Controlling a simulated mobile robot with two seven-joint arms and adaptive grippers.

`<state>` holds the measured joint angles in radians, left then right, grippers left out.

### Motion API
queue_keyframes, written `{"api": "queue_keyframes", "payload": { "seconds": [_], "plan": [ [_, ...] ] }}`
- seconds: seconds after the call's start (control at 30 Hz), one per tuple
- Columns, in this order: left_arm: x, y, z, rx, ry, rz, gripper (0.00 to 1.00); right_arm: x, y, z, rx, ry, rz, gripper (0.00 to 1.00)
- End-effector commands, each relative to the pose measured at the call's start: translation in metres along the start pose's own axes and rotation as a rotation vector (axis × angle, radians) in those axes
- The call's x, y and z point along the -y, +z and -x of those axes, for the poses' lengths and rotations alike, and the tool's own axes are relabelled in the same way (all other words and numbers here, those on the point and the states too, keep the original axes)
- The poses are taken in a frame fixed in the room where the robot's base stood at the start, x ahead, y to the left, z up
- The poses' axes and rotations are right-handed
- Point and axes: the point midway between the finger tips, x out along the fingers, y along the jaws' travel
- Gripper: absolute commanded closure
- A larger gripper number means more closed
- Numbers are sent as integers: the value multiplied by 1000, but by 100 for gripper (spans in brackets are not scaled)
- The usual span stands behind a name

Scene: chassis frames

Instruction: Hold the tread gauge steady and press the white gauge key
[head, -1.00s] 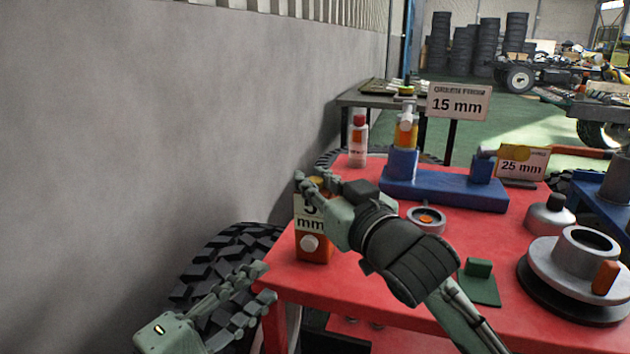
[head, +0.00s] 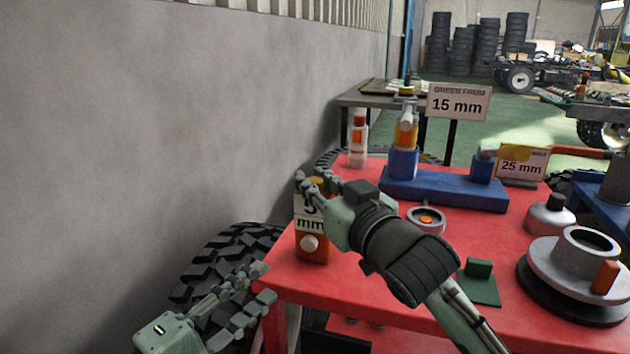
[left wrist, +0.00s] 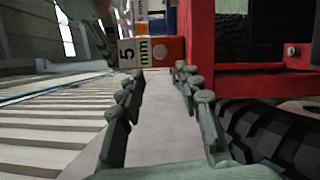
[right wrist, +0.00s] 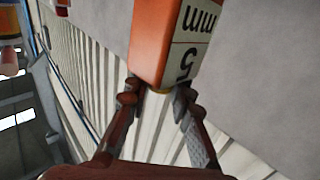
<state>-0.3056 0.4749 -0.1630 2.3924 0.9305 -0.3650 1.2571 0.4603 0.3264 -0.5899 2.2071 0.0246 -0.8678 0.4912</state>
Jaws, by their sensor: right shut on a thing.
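The tread gauge (head: 319,255) is an orange box with a pale "5 mm" panel, standing at the left edge of the red table. The round white gauge key (head: 310,243) sits low on its front face. My right gripper (head: 318,181) is shut on the gauge's top end; the fingers partly cover it. In the right wrist view the gauge (right wrist: 157,50) is between the fingertips. My left gripper (head: 266,283) is open and empty, lower left of the gauge and apart from it. In the left wrist view the gauge (left wrist: 172,52) and white key (left wrist: 160,52) lie ahead of its fingers.
The red table (head: 350,290) holds a blue fixture (head: 445,192), a white bottle (head: 358,145), a round grey dish (head: 426,220), a green block (head: 478,268) and a large grey hub (head: 560,262). A tyre (head: 215,270) stands below left, near the grey wall (head: 150,150).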

Motion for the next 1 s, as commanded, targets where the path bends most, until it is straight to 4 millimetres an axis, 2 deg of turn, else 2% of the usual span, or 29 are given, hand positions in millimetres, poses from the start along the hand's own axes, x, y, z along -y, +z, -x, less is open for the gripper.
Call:
{"api": "queue_keyframes", "payload": {
  "seconds": [0.03, 0.3, 1.0],
  "plan": [
    [0, 0, 0, 0, 0, 0, 68, 0, 0, 0, 1, 0, 0, 100],
    [0, 0, 0, 0, 0, 0, 100, 0, 0, 0, 1, 0, 0, 100],
    [0, 0, 0, 0, 0, 0, 100, 0, 0, 0, 1, 0, 0, 100]
  ]
}}
